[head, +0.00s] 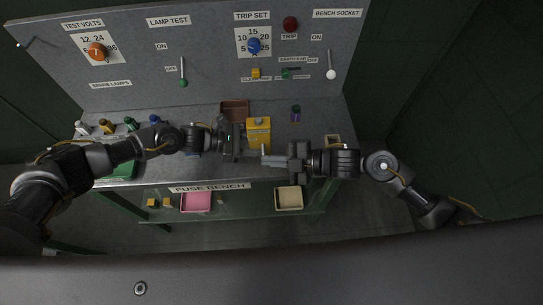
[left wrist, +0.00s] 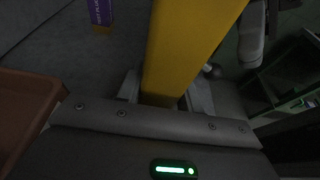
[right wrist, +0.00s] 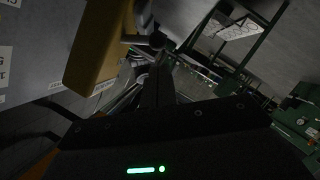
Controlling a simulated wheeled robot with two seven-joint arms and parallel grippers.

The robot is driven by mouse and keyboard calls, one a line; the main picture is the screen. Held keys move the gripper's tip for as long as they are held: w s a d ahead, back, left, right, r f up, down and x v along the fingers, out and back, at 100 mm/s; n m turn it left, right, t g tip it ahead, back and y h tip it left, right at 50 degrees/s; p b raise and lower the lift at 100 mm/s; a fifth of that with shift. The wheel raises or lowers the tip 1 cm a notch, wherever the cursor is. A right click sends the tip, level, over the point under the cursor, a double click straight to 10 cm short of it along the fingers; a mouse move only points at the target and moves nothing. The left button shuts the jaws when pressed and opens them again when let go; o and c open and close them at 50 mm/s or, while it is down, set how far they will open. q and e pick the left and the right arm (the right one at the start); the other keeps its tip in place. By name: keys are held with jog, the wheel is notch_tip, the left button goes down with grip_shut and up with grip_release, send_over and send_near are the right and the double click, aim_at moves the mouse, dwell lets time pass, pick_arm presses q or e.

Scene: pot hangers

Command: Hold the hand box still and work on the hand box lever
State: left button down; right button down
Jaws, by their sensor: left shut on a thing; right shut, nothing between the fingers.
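The yellow hand box (head: 258,133) stands at the middle of the bench near its front edge. My left gripper (head: 243,140) is shut on it from the left; the left wrist view shows the box (left wrist: 188,45) between the fingers. My right gripper (head: 266,159) is shut and empty, just in front and to the right of the box. In the right wrist view the box (right wrist: 98,48) is upper left, and a small lever with a round knob (right wrist: 157,40) is close to my shut fingertips (right wrist: 155,75). I cannot tell whether they touch.
A brown tray (head: 235,110) lies behind my left gripper. A purple plug box (head: 296,114) stands to the right, also in the left wrist view (left wrist: 101,14). A row of coloured lamps (head: 107,126) is at left. A pink tray (head: 196,201) and a cream tray (head: 289,198) sit below.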

jog(key=s+d+r, duration=0.4)
jog(key=s+d, duration=0.2)
jog(key=d, duration=0.2)
jog(key=shift+s+d+r, duration=0.2)
jog(key=shift+s+d, duration=0.05)
jog(key=shift+s, duration=0.05)
dwell(0.3)
pick_arm(q)
jog(key=c, duration=0.8)
grip_release()
jog(key=shift+c, duration=0.2)
